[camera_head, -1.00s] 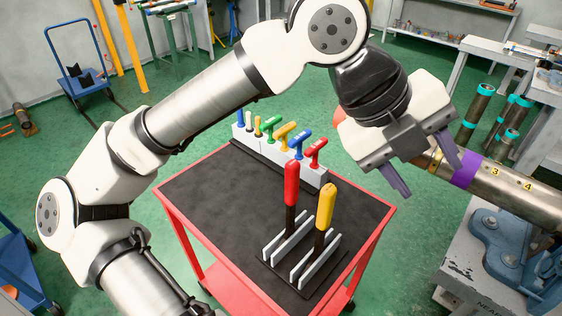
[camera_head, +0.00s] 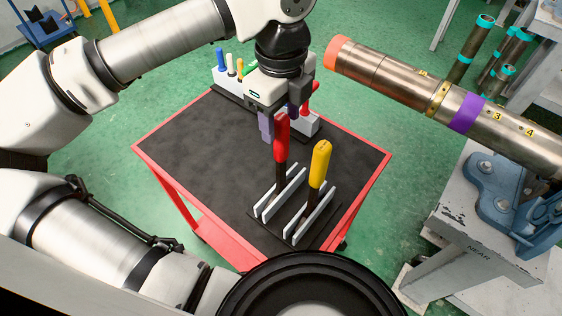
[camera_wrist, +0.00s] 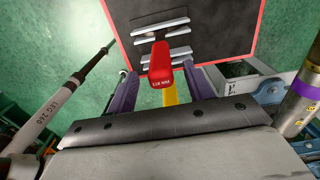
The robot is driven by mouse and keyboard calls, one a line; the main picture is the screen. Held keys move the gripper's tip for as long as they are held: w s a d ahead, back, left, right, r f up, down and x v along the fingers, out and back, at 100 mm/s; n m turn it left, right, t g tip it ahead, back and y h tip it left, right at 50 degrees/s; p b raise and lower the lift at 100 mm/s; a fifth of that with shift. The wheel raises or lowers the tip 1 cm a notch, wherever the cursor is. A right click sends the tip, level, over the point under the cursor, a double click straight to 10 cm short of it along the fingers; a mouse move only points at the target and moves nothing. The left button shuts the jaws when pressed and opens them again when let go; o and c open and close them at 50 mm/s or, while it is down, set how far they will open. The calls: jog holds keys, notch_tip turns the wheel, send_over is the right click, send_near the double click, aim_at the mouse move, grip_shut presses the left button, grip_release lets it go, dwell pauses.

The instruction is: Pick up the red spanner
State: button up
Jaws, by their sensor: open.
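The red spanner (camera_head: 282,139) stands upright in a slotted rack (camera_head: 270,193) on the black-topped cart, red handle up and dark shaft down. My gripper (camera_head: 280,121) is open and points down at the handle's top. In the wrist view the red handle (camera_wrist: 160,62) shows between my two purple fingers, with a gap on each side. I cannot tell how far down the fingers reach along it. The spanner's lower end is hidden in the rack. A yellow-handled spanner (camera_head: 320,163) stands just right of it.
A large pipe (camera_head: 395,83) with a purple band juts in from the right, above a blue vise (camera_head: 500,190). The cart top (camera_head: 195,145) is bare at left.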

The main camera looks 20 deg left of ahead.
aim_at(282, 137)
notch_tip(282, 137, down, 5)
jog(key=shift+w+f+b, duration=0.1)
jog(key=shift+f+b, duration=0.05)
jog(key=shift+b, duration=0.55)
grip_shut()
